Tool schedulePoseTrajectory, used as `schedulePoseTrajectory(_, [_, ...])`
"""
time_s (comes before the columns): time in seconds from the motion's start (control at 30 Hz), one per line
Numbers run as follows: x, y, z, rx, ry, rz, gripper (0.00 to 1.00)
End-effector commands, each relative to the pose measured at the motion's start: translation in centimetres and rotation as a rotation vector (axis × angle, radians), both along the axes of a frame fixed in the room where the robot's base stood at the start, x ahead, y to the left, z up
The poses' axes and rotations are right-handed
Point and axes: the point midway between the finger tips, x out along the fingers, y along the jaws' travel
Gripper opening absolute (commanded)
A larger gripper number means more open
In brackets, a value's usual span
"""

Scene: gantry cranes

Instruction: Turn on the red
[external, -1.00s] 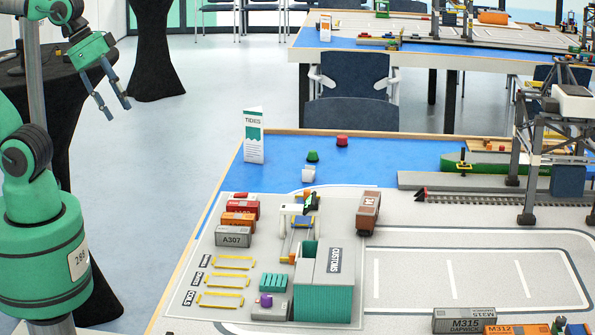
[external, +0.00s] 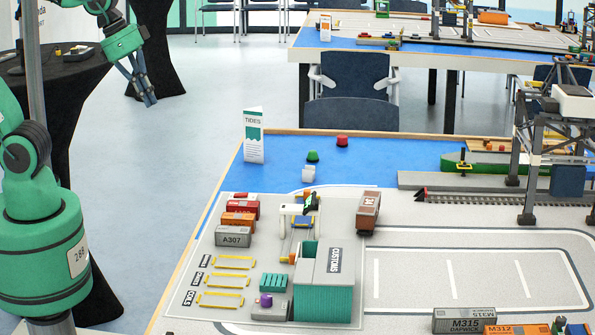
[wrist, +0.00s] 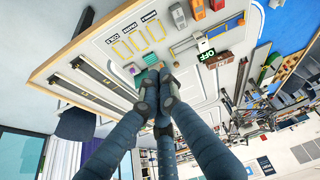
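A small red buoy-like piece (external: 342,141) stands on the blue water area of the near table in the external view. I cannot make out whether the red piece is lit. My gripper (external: 149,102) hangs in the air left of the table, well apart from the red piece. In the wrist view its fingers (wrist: 158,85) come together with nothing between them. A small sign reading OFF (wrist: 206,55) shows there on the crane model.
A white TIDES card (external: 253,135) stands at the table's left edge. Several containers, including a grey A307 one (external: 233,237), and a teal customs building (external: 326,285) stand nearer. A large gantry crane (external: 533,145) rises at the right. The air above the blue area is free.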

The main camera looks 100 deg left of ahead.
Motion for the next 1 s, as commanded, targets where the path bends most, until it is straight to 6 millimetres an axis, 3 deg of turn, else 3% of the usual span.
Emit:
schedulePoseTrajectory(0.47, [8.4,7.8,-2.2,-0.106,0.073,0.318,0.00])
schedulePoseTrajectory(1.0, [15.0,19.3,-8.5,-0.222,0.141,0.686,0.00])
